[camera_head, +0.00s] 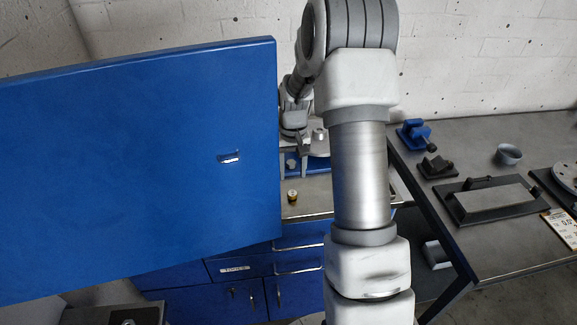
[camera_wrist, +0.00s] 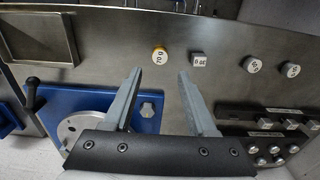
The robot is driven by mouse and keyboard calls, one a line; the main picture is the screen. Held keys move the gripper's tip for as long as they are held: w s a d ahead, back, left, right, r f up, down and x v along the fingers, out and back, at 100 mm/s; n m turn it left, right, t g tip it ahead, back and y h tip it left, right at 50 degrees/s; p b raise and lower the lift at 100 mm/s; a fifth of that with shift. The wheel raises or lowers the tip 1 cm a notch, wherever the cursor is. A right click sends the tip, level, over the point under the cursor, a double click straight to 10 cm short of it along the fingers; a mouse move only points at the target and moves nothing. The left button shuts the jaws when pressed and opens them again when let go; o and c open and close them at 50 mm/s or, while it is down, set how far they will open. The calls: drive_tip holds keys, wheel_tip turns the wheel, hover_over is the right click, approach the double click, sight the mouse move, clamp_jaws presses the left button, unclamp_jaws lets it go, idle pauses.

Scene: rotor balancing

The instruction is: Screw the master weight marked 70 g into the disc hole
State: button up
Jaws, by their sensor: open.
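The master weight (camera_wrist: 159,55) with a yellow rim, whose upside-down marking looks like 70, stands on the metal bench top in the wrist view. It also shows in the head view as a small yellow-and-dark piece (camera_head: 292,197). My gripper (camera_wrist: 160,72) is open and empty, its two fingers apart; in the picture the weight lies just beyond and between the fingertips, apart from them. The silver disc (camera_wrist: 72,128) on a blue base is at lower left, partly covered by my gripper.
Other weights (camera_wrist: 199,59) (camera_wrist: 252,64) (camera_wrist: 290,69) stand to the right. Black racks (camera_wrist: 262,113) with small pieces are at lower right, a tray (camera_wrist: 40,38) at upper left. A large blue panel (camera_head: 140,150) blocks the head view's left. A second bench (camera_head: 440,240) stands right.

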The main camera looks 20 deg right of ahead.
sight(292, 193)
wheel_tip(292, 193, down, 8)
drive_tip(key=b, duration=0.5)
drive_tip(key=shift+r, duration=0.1)
clamp_jaws()
drive_tip(key=shift+r+p, duration=1.65)
drive_tip(key=shift+r, duration=0.95)
